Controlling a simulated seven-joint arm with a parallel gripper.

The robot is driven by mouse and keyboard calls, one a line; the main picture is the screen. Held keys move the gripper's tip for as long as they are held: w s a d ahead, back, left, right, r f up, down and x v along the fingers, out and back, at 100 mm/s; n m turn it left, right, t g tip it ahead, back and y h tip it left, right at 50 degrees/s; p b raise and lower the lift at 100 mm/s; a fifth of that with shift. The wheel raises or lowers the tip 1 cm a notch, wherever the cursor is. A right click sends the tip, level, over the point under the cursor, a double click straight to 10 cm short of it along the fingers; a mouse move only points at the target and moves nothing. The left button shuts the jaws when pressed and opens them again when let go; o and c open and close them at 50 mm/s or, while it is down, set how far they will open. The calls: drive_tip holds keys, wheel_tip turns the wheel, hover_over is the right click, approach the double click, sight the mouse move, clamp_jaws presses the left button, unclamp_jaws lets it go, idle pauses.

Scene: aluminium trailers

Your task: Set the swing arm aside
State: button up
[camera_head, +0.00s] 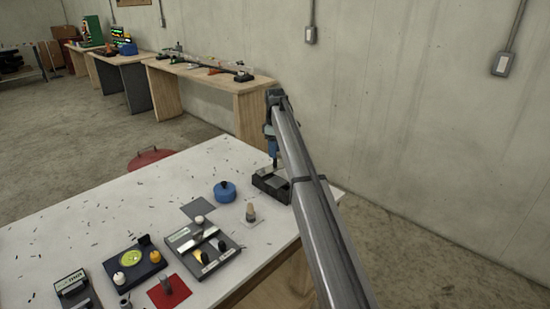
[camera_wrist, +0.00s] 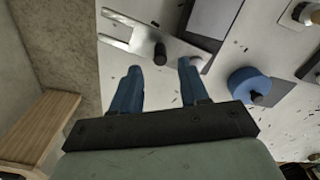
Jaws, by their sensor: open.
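A flat metal piece with a black knob (camera_wrist: 160,53) and a prong at its left end lies just beyond my fingertips in the wrist view; it looks like the swing arm, though I cannot be sure. In the head view a dark fixture (camera_head: 267,184) with a grey top stands at the table's right end, under my gripper (camera_head: 272,160). In the wrist view my gripper (camera_wrist: 160,78) is open, with its blue fingers apart and the knob roughly in line with the gap. Nothing is between the fingers. My arm hides part of the fixture in the head view.
A blue round container (camera_head: 225,191) with a black knob stands left of the fixture. A brown-topped piece (camera_head: 250,213), a grey plate (camera_head: 192,204) and several small devices spread across the white table (camera_head: 150,205). A concrete wall (camera_head: 420,120) runs behind.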

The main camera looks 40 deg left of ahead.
wheel_tip(320, 180, up, 9)
drive_tip(key=shift+f, duration=0.2)
drive_tip(key=shift+d, duration=0.1)
idle(0.5)
